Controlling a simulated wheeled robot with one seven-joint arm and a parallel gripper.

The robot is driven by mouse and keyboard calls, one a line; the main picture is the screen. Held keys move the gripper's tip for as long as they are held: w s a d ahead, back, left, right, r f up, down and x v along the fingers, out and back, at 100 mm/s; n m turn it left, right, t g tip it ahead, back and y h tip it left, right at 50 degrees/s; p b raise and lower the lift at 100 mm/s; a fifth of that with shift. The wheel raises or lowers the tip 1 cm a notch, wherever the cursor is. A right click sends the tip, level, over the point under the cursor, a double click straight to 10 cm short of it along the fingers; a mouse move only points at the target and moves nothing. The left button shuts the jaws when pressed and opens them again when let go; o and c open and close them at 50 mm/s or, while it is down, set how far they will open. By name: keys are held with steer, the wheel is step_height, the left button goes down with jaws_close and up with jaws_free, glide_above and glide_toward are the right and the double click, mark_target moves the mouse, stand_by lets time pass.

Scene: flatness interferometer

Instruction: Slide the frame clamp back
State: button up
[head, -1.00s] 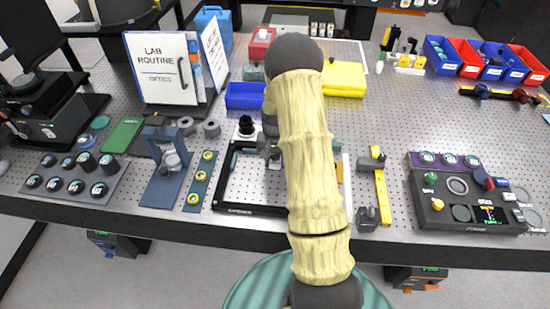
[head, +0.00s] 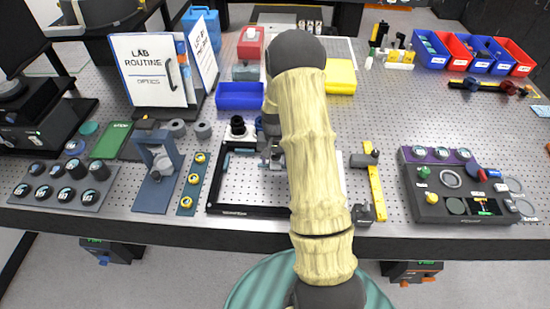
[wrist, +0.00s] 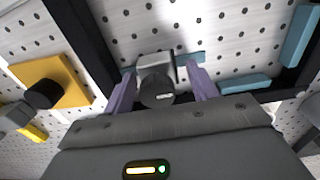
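A small grey block with a round dark knob (wrist: 157,82), which looks like the frame clamp, sits at the black frame in the wrist view. My gripper (wrist: 160,88) has its two purple fingers on either side of this block. A gap shows on the right side; the fingers look open around it, not closed on it. Contact at the left finger is unclear. In the head view the black frame (head: 245,211) lies on the perforated bench, and my arm hides its right part and most of the gripper.
Teal strips (wrist: 245,84) lie along the frame. A yellow bar with dark clamps (head: 375,187) lies right of the frame, and a dark control box (head: 430,208) stands farther right. A blue-grey stand (head: 158,180) and a strip with yellow rings (head: 188,190) are at left.

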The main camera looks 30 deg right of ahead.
steer(key=shift+r, duration=0.1)
step_height(320, 180, up, 17)
steer(key=b, duration=0.3)
stand_by(0.5)
steer(key=w+a+m+g+h+b, duration=0.1)
steer(key=a+m+h, duration=0.1)
steer(key=m, duration=0.7)
steer(key=w+a+m+g+h+b, duration=0.1)
steer(key=a+m, duration=0.3)
steer(key=m, duration=0.5)
steer(key=shift+w+f+h+b, duration=0.45)
steer(key=shift+w+h, duration=0.05)
steer(key=shift+w, duration=0.2)
steer(key=shift+a, duration=0.1)
